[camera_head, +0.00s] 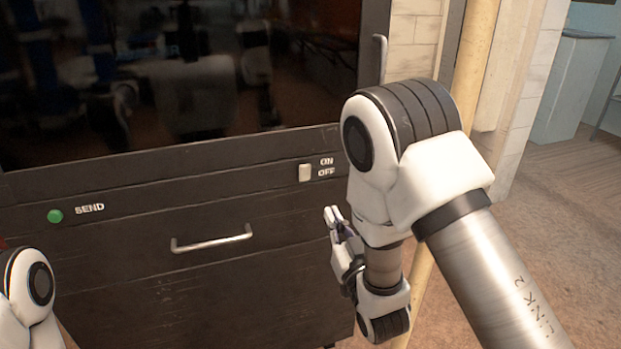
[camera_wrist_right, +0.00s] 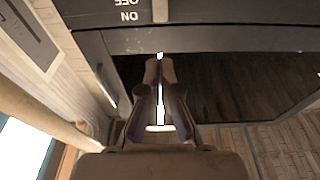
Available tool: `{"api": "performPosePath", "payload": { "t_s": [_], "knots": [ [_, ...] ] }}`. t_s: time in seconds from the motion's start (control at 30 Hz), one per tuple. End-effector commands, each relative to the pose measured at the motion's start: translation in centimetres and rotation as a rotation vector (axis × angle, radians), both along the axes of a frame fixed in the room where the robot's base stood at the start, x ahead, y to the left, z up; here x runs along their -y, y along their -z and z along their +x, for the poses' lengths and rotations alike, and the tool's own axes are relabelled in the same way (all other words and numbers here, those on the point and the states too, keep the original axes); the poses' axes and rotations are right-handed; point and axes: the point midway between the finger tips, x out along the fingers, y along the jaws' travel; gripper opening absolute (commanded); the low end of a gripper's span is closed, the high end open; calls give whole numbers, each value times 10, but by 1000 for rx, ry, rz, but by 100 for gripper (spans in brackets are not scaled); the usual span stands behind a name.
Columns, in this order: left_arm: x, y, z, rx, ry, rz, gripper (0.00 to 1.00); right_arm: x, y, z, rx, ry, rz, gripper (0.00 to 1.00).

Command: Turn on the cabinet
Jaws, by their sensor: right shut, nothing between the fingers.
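The dark cabinet (camera_head: 130,210) fills the left and middle of the head view. Its small white switch (camera_head: 305,173) sits on the front strip, beside the ON and OFF labels (camera_head: 326,167). I cannot tell which way the switch is set. In the right wrist view the switch (camera_wrist_right: 160,11) shows at the top edge, with the labels upside down. My right gripper (camera_head: 331,215) is shut and empty, below and a little right of the switch in the head view. In the wrist view its fingertips (camera_wrist_right: 158,63) are apart from the switch. My left gripper is out of sight.
A green button (camera_head: 55,216) marked SEND and a metal drawer handle (camera_head: 211,239) are on the cabinet front. A dark glossy panel (camera_head: 190,80) is above the strip. A pale pole (camera_head: 474,60) stands to the right. Open floor (camera_head: 570,230) lies at the right.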

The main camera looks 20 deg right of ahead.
Motion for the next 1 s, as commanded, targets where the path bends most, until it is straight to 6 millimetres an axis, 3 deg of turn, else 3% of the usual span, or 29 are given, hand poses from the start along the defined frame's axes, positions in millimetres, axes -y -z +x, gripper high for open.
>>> {"api": "performPosePath", "payload": {
  "t_s": [0.27,0.8,1.0],
  "knots": [
    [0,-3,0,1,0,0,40,0,-2,9,-1,1,1,0],
    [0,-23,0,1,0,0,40,-4,-24,115,-1,0,1,0],
    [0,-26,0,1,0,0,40,-4,-26,136,-3,1,1,0]
  ]
}}
